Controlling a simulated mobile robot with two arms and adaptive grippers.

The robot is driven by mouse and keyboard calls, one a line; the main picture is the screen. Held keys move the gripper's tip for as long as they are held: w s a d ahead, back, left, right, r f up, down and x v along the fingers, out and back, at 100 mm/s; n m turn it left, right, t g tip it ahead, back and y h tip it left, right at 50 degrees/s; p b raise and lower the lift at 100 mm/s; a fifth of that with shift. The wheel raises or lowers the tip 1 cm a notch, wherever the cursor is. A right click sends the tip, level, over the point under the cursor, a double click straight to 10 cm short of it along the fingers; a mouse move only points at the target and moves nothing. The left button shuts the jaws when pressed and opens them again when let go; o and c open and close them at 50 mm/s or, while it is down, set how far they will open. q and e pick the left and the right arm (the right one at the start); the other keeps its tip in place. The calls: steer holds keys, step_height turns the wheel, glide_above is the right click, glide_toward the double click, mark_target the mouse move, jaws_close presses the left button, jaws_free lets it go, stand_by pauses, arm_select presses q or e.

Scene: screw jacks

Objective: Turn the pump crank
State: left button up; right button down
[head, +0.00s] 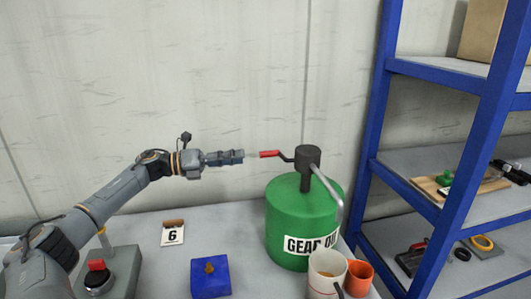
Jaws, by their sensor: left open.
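A green drum (290,222) labelled "GEAR OIL" stands on the table in the head view. A dark pump head (308,158) sits on top of it, with a grey curved spout (334,192) hanging down on the right. A black crank arm (285,156) sticks out to the left of the pump head and ends in a red handle (268,154). My left gripper (250,157) is open just left of the red handle, pointing at its end. Whether the fingertips touch or overlap the handle cannot be told. My right gripper is not in view.
A white container (327,272) and an orange cup (359,279) stand in front of the drum. A blue block (210,276), a card marked 6 (172,233) and a grey box with a red button (97,266) are at the left. A blue shelf frame (379,120) stands close on the right.

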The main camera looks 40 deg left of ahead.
mark_target(265, 154)
arm_select(q)
steer(key=p+x, duration=0.2)
steer(key=x, duration=0.5)
steer(key=shift+w+d+r+p, duration=0.1)
steer(key=shift+w+r+p, duration=0.1)
steer(key=shift+p, duration=0.2)
steer(key=shift+w+d+f, duration=0.2)
steer(key=shift+w+d, duration=0.3)
steer(key=shift+w, duration=0.15)
jaws_close()
